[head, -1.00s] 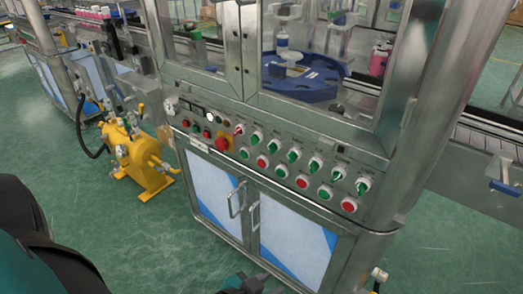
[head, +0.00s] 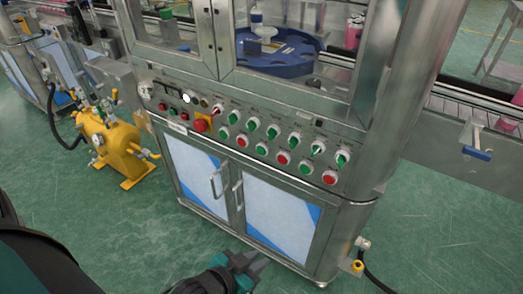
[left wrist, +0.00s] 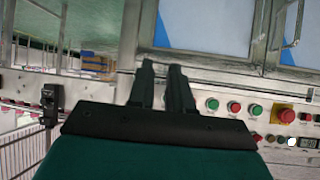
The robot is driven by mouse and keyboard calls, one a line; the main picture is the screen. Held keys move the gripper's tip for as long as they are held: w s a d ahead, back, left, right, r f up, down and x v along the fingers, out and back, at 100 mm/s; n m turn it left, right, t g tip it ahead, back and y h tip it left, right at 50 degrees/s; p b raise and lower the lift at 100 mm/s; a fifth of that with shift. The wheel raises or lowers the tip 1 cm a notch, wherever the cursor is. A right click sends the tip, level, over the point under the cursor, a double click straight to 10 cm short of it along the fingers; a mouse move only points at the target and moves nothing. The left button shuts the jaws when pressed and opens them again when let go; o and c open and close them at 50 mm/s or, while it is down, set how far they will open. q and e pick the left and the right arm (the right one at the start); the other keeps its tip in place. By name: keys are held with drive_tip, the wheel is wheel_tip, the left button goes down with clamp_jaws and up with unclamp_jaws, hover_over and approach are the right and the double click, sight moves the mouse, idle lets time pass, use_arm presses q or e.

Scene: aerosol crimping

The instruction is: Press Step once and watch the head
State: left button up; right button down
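The control panel (head: 250,135) spans the front of the steel machine, with rows of green and red buttons and switches and a red emergency stop (head: 201,125) on yellow. Its labels are too small to read, so I cannot tell which control is Step. Behind the glass is a blue round table (head: 300,47) with a white-and-blue part (head: 256,20) above it; the upper head is cut off. My left gripper (head: 256,262) is low before the cabinet doors, apart from the buttons. The left wrist view shows its two fingers (left wrist: 163,72) slightly apart, with nothing between them. My right gripper is out of view.
A yellow pump unit (head: 112,145) stands on the green floor at left. Two door handles (head: 226,188) stick out below the panel. A conveyor (head: 455,110) runs at right, with a blue-handled bracket (head: 477,152). The floor at front right is mostly clear.

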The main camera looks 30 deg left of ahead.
use_arm(q)
clamp_jaws()
drive_tip(key=shift+f, duration=0.1)
idle(1.2)
